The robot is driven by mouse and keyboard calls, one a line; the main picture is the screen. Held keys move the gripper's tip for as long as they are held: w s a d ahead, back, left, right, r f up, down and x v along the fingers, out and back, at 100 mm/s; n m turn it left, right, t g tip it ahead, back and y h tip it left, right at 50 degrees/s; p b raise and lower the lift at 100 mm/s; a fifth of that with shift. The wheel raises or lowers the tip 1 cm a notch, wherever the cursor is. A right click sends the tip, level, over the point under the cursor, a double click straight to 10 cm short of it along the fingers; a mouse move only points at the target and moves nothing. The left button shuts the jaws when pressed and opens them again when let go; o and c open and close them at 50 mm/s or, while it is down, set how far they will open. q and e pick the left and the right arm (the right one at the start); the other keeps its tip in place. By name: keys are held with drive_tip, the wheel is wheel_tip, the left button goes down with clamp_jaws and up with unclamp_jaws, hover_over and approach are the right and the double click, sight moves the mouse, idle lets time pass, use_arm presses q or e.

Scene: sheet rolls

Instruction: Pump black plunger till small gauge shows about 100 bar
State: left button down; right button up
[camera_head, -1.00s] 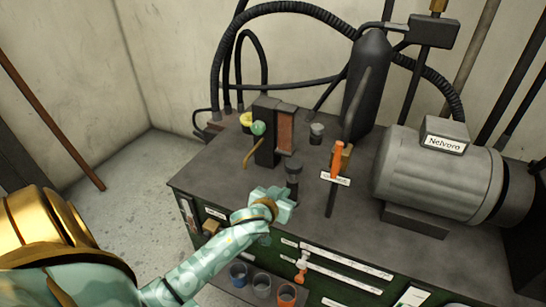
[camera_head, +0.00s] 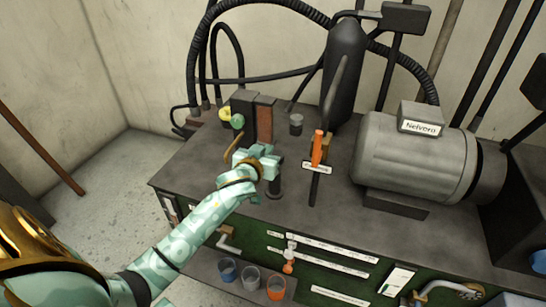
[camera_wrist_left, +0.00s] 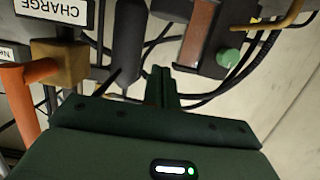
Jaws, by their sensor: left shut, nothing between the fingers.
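The black plunger (camera_head: 274,188) stands upright on the dark bench top; its upper end is hidden behind my left gripper in the head view. My left gripper (camera_head: 268,163) is shut and empty, over or just in front of the plunger's head; I cannot tell whether it touches. Its closed fingers (camera_wrist_left: 163,85) show in the left wrist view, where I cannot make out the plunger. I cannot identify the small gauge or read any pressure. My right gripper is not in view.
An orange-handled lever (camera_head: 318,150) stands right of the plunger. A green ball knob (camera_head: 237,121) and a brown-faced block (camera_head: 264,120) stand behind to the left. A black cylinder (camera_head: 344,70) and grey motor (camera_head: 412,155) are farther right. Cups (camera_head: 250,279) stand at the front.

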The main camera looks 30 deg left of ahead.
use_arm(q)
drive_tip(key=b, duration=0.2)
hover_over(273, 153)
drive_tip(key=s+d, duration=0.2)
drive_tip(key=shift+s+a+f, duration=0.1)
drive_tip(key=shift+a+f, duration=0.05)
drive_tip(key=shift+f, duration=0.35)
drive_tip(key=shift+s+a+f, duration=0.1)
drive_tip(key=shift+f, duration=0.35)
wheel_tip(273, 153, down, 2)
drive_tip(key=shift+s+f+b, duration=0.15)
drive_tip(key=shift+f+b, duration=0.1)
drive_tip(key=shift+b, duration=0.1)
drive_tip(key=shift+d+f, duration=0.1)
drive_tip(key=shift+f, duration=0.35)
wheel_tip(273, 153, down, 5)
drive_tip(key=b, duration=0.3)
drive_tip(key=shift+s, duration=0.1)
drive_tip(key=shift+r, duration=0.1)
